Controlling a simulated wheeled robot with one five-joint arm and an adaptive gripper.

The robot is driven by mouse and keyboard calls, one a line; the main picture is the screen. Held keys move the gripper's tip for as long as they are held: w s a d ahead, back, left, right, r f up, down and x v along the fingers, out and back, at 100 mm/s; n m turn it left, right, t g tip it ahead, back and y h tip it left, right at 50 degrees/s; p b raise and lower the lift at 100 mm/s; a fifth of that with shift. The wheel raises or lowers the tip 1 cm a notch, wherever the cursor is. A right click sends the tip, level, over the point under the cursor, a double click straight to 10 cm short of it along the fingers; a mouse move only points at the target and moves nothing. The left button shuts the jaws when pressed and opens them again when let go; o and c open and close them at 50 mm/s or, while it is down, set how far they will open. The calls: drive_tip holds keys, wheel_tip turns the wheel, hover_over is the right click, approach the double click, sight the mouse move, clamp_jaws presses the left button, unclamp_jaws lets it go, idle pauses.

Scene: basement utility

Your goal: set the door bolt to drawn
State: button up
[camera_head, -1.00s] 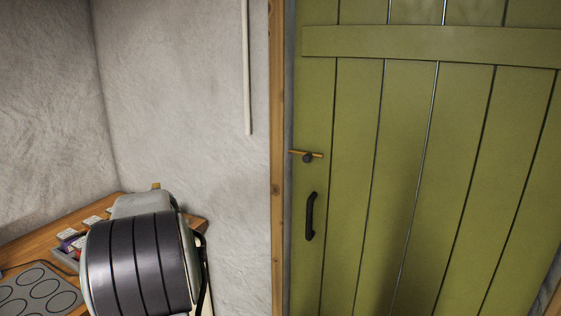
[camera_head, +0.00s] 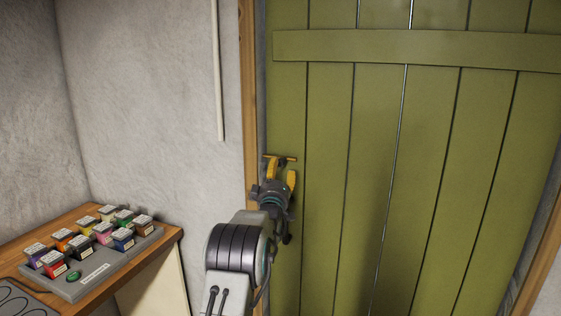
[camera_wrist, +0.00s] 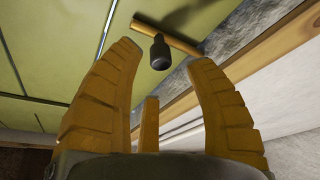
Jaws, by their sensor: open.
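The door bolt is a thin brass-coloured bar (camera_head: 284,158) at the left edge of the green plank door (camera_head: 380,180), near the wooden frame. In the wrist view the bar (camera_wrist: 180,40) shows with its dark round knob (camera_wrist: 160,53) standing out from it. My gripper (camera_head: 280,172) has yellow fingers and is in front of the door, just below the bar. In the wrist view its fingers (camera_wrist: 164,65) are spread, with the knob between and a little beyond their tips. I see no contact.
The wooden door frame (camera_head: 249,100) runs up the left of the door. A wooden table (camera_head: 150,258) at lower left carries a grey tray (camera_head: 95,279) of several coloured, labelled blocks. A white pipe (camera_head: 218,70) hangs on the wall. The door right of my gripper is clear.

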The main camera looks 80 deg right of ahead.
sight(280, 164)
drive_tip(key=shift+p+x, duration=1.2)
drive_tip(key=shift+x, duration=1.35)
drive_tip(key=shift+o, duration=0.3)
clamp_jaws()
